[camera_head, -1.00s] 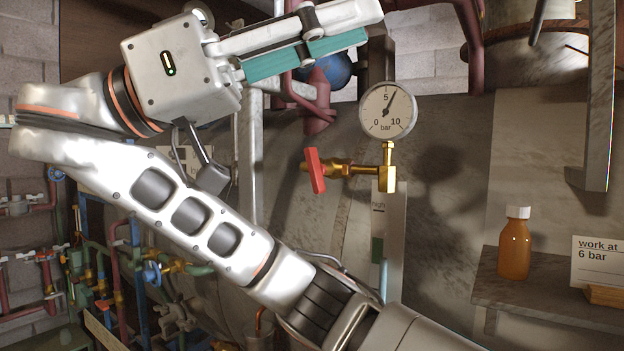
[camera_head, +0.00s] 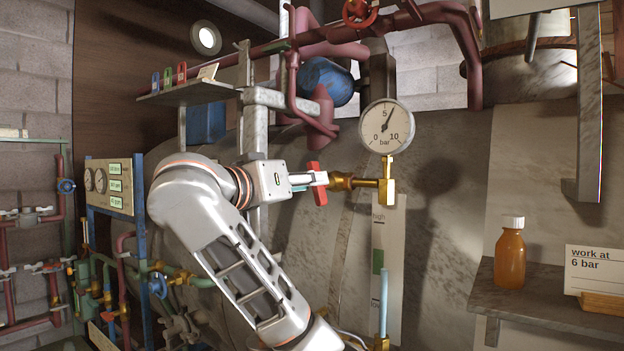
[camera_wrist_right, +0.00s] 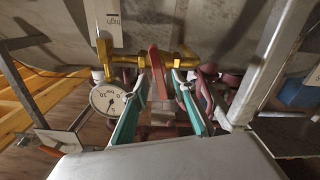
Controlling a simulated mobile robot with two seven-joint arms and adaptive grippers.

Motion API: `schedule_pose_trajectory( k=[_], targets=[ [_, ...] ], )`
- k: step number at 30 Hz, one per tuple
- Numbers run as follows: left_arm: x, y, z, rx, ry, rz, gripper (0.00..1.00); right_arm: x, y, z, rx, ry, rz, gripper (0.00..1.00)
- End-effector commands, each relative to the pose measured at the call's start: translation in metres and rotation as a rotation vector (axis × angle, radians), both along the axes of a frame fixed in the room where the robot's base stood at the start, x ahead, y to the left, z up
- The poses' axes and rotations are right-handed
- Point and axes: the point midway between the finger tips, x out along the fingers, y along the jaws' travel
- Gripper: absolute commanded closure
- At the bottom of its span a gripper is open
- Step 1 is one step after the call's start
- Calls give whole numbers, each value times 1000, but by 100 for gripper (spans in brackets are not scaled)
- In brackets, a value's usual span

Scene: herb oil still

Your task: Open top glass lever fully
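The red lever (camera_head: 317,184) sits on the brass valve (camera_head: 345,182) at the top of the level glass, below the pressure gauge. It stands nearly upright, across the brass pipe. My right gripper (camera_head: 318,178) is at the lever, reaching in from the left of it in the head view. In the right wrist view the red lever (camera_wrist_right: 155,75) lies between the teal-padded fingers of my right gripper (camera_wrist_right: 161,80). The fingers are apart, with a gap on the right side of the lever; firm contact does not show. My left gripper is not in view.
The pressure gauge (camera_head: 386,127) stands just above right of the valve. The glass tube (camera_head: 383,303) runs below beside the high/low plate (camera_head: 388,235). Dark red pipes (camera_head: 318,115) and a shelf (camera_head: 190,92) are above my arm. An amber bottle (camera_head: 510,258) stands on the right shelf.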

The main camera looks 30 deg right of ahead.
Motion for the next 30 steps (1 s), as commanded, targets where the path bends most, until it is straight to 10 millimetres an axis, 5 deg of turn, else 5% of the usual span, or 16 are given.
schedule_pose_trajectory(
  k=[14,18,30],
  targets=[
    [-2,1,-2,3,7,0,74,6,-15,0,0,0,0,74],
    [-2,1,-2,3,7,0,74,6,-15,0,0,0,-1,100],
    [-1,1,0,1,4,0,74,6,-14,0,-13,30,-1,100]
  ],
)
